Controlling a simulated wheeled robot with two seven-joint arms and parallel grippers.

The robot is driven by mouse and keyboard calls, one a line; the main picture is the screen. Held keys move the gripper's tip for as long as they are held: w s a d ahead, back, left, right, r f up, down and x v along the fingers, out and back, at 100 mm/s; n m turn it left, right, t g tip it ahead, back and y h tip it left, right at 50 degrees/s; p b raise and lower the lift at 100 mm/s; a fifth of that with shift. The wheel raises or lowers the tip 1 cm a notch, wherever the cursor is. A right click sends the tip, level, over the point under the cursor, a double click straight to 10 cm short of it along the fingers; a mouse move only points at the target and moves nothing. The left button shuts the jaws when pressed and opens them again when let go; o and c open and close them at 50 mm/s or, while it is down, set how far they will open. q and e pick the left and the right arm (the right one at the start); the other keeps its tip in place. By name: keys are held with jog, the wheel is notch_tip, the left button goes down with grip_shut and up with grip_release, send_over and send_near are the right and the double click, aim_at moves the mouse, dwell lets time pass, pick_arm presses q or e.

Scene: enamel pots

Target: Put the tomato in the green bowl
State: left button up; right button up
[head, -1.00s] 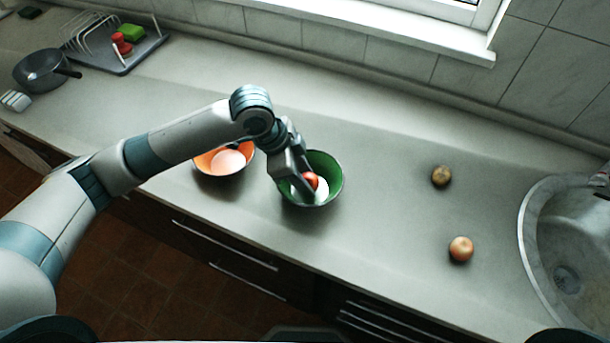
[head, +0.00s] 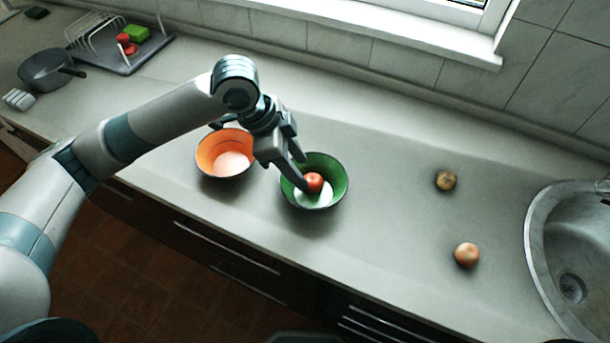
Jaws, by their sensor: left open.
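The red tomato (head: 314,182) lies inside the green bowl (head: 336,190), on its pale bottom. The bowl stands upright on the counter near its front edge. My left gripper (head: 301,174) is open above the left part of the green bowl, with its fingers pointing down toward the tomato. One finger reaches close to the tomato's left side; I cannot tell whether they touch. My right gripper is not in view.
An orange bowl (head: 212,153) stands left of the green one, partly behind my gripper. A brownish round item (head: 445,180) and an onion-like item (head: 467,254) lie on the right. The sink (head: 541,262) is far right; a dish rack and pan (head: 44,70) are far left.

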pick_arm(q)
jog(key=v, duration=0.5)
jog(key=shift+a+r+b, duration=0.1)
jog(key=shift+r+b, duration=0.25)
